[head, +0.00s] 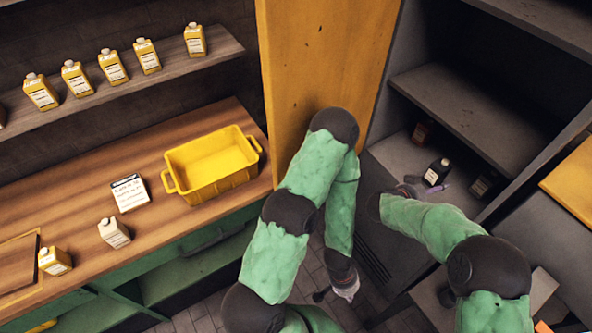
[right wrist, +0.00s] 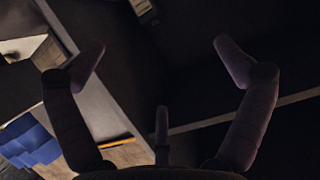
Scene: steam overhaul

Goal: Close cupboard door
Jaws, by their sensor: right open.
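The cupboard (head: 455,95) is grey with several shelves and stands open at the right of the head view. Its tall yellow door (head: 325,60) is swung out on the cupboard's left side. My left gripper (head: 340,290) hangs low in front of the door, below my bent forearm; whether its fingers are apart is unclear.
A wooden counter (head: 190,135) at left carries a yellow crate (head: 213,163), a white labelled box (head: 130,193) and cartons. A wall shelf (head: 130,80) above holds several yellow bottles. More small bottles stand inside the cupboard. A yellow panel (head: 572,180) lies at the right edge.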

